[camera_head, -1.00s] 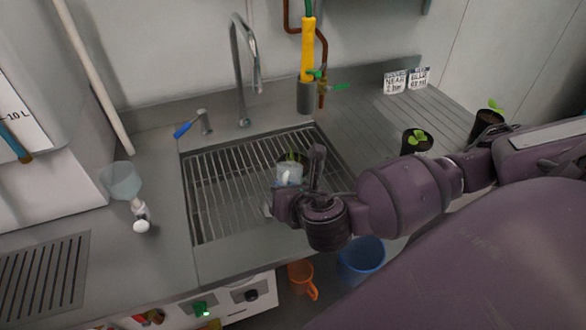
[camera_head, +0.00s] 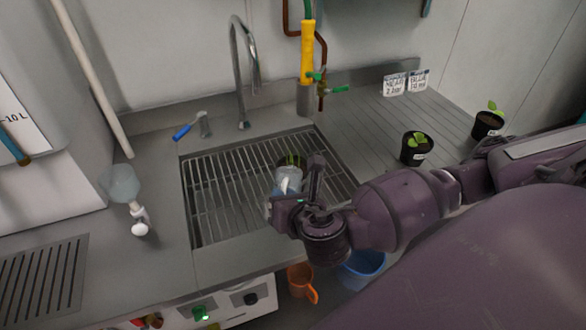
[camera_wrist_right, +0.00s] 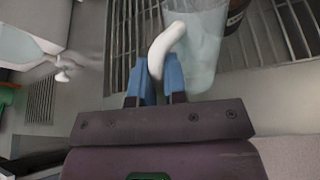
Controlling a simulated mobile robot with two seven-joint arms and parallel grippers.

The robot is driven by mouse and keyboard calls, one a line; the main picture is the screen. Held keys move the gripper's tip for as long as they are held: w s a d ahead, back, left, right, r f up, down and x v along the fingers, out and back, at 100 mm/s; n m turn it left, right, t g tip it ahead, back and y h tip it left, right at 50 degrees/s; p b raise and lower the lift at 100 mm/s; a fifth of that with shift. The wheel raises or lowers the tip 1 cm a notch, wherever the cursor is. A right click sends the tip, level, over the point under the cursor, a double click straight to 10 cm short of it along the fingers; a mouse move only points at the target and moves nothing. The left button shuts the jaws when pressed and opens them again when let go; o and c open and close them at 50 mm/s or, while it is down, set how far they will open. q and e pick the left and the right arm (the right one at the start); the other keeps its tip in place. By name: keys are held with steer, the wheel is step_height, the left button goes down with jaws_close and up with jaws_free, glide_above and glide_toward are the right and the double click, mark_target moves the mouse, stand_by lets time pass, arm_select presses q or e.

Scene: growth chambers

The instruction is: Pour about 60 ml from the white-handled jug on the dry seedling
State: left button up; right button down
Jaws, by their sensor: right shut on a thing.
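The white-handled jug (camera_head: 287,180) is a clear beaker over the sink grate, its body tilted a little. My right gripper (camera_head: 293,200) is shut on its white handle; in the right wrist view the blue fingertips (camera_wrist_right: 160,82) close on the handle and the jug (camera_wrist_right: 203,45) shows pale contents. Just behind the jug, a dark pot with a small green seedling (camera_head: 292,160) stands on the grate, partly hidden by the jug. I cannot tell whether liquid is flowing. My left gripper is not in view.
The sink grate (camera_head: 215,188) has free room at left. Two potted seedlings (camera_head: 416,148) (camera_head: 489,120) stand on the ribbed drainboard at right. A tap (camera_head: 242,75) and a yellow-handled hose (camera_head: 308,52) are behind.

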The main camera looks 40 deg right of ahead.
steer(key=shift+a, duration=0.1)
steer(key=shift+s+a+f+n+t+h, duration=0.2)
steer(key=shift+s+a+n+t+h, duration=0.1)
steer(key=shift+s+a+t, duration=0.25)
steer(key=shift+s+a+f+n+t+h, duration=0.25)
steer(key=shift+s+a+f+n+t, duration=0.15)
steer(key=shift+f+t, duration=0.3)
steer(key=shift+s+a+f+n+t+h, duration=0.3)
steer(key=shift+s+f+n+t, duration=0.2)
steer(key=shift+t, duration=0.25)
steer(key=shift+a+f+b, duration=0.1)
steer(key=shift+f+b, duration=0.05)
steer(key=shift+b, duration=0.2)
